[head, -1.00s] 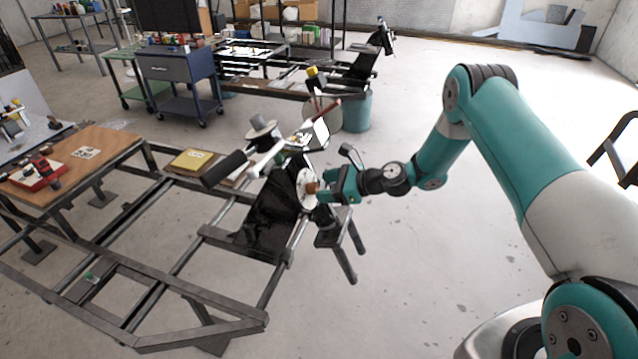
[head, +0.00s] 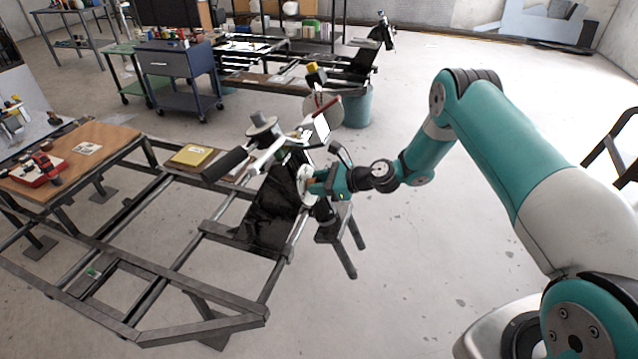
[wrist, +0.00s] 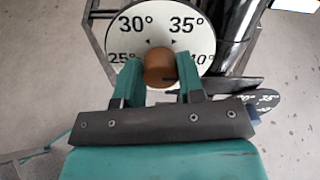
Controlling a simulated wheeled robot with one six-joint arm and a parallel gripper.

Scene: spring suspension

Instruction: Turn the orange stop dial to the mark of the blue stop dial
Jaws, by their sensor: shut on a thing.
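The orange stop dial (wrist: 158,66) is an orange-brown knob at the middle of a round white plate (wrist: 146,22) in the wrist view. The plate reads 30° and 35° at the top, with 25° at left and a partly covered number at right. A dark line shows on the knob's right side. My gripper (wrist: 158,76) is shut on the knob, one teal finger on each side. In the head view my gripper (head: 318,182) is against the white plate (head: 304,184) and hides the knob. Another marked dial plate (wrist: 266,99), dark with pale numbers, shows partly at right; I cannot tell its knob's colour.
A black panel (head: 262,212) and a grey metal frame (head: 190,275) lie left of my gripper.

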